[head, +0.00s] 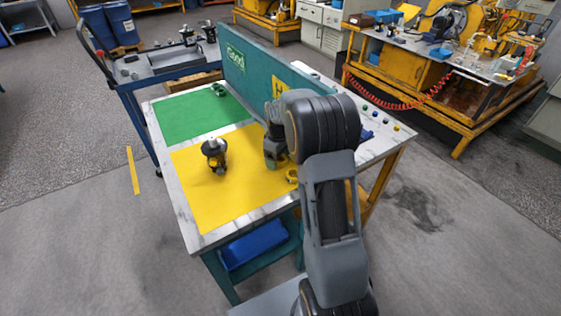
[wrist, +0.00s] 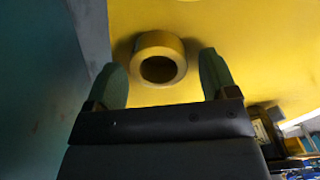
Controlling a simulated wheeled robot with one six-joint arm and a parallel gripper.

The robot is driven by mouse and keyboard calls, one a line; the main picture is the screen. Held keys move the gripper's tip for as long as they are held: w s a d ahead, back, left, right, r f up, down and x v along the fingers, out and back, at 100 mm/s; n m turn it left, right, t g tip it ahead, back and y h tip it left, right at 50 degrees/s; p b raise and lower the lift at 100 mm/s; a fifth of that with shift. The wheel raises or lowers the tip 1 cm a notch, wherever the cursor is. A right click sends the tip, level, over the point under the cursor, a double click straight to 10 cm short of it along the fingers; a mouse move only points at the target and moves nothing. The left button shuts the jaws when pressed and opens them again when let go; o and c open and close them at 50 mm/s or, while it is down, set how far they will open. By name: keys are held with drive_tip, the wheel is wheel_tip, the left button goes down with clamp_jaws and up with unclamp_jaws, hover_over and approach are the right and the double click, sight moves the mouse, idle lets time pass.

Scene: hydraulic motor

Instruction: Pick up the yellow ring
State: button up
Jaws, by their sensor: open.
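The yellow ring (wrist: 159,42) lies on the yellow mat (wrist: 240,30) in the wrist view, its dark hole facing the camera. My gripper (wrist: 162,61) is open, with one green finger on each side of the ring. Gaps show between the ring and both fingers, and nothing is held. In the head view my gripper (head: 272,163) is low over the right part of the mat (head: 210,205). A small yellow piece (head: 291,175) shows beside my arm there; I cannot tell if it is the same ring.
A green mat (head: 190,115) lies farther away with a green part (head: 218,90).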

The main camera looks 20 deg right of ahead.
drive_tip(key=shift+c, duration=0.4)
drive_tip(key=c, duration=0.9)
